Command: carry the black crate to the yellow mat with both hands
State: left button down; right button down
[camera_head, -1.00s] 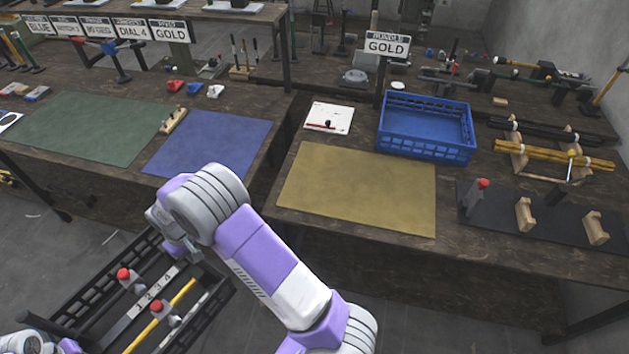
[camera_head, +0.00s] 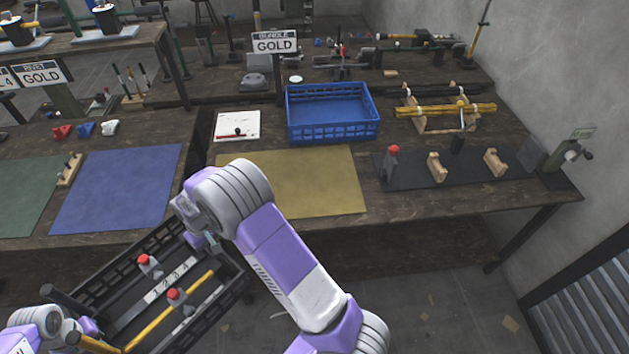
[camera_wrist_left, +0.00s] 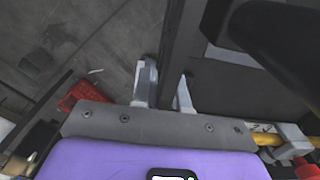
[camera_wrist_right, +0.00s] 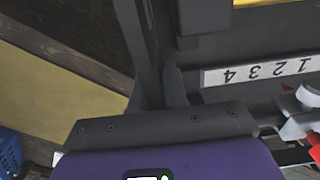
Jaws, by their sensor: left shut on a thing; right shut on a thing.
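The black crate (camera_head: 236,283) hangs in front of the benches at the lower left of the head view, tilted in the picture. Inside it are red-topped grey pieces, a yellow rod and a number strip. My right gripper (camera_head: 207,243) is shut on the crate's far right wall; the right wrist view shows its fingers (camera_wrist_right: 160,92) at the wall. My left gripper is shut on the near left wall; its fingers (camera_wrist_left: 163,90) straddle the wall in the left wrist view. The yellow mat (camera_head: 310,182) lies flat and empty on the bench, partly hidden by my right arm.
A blue crate (camera_head: 333,138) stands behind the yellow mat, beside a white sheet (camera_head: 238,125). A black mat (camera_head: 465,168) with stands lies to its right. A blue mat (camera_head: 118,190) lies on the left bench. The bench front edge lies between the crate and the mat.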

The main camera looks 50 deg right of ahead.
aim_at(285, 181)
jog(key=z, duration=1.45)
jog(key=i, duration=1)
